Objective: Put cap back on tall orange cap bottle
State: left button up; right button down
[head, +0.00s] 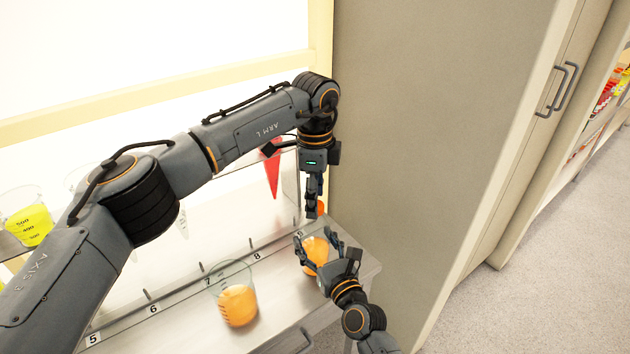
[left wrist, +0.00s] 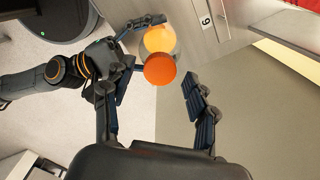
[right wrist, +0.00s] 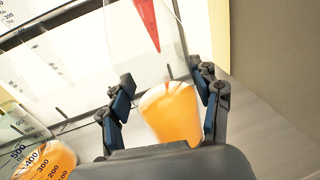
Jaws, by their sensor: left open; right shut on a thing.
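The tall bottle (head: 316,250) holds orange liquid and stands near the shelf's right end. My right gripper (head: 312,262) is shut around its lower body. The liquid also shows between the fingers in the right wrist view (right wrist: 172,114). The orange cap (head: 321,208) is above the bottle, partly behind my left fingers. In the left wrist view the cap (left wrist: 160,69) appears round, in line with the bottle's top and overlapping it; I cannot tell if it is seated. My left gripper (head: 312,210) points down over the bottle, its fingers open and spread around the cap without visible contact.
A beaker of orange liquid (head: 238,305) stands left of the bottle on the numbered shelf (head: 185,318). A red cone-shaped vessel (head: 272,172) is behind my left gripper. A beaker of yellow liquid (head: 30,225) is at far left. A tall beige cabinet (head: 430,130) bounds the right side closely.

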pick_arm(q)
jog(key=shift+f, duration=0.5)
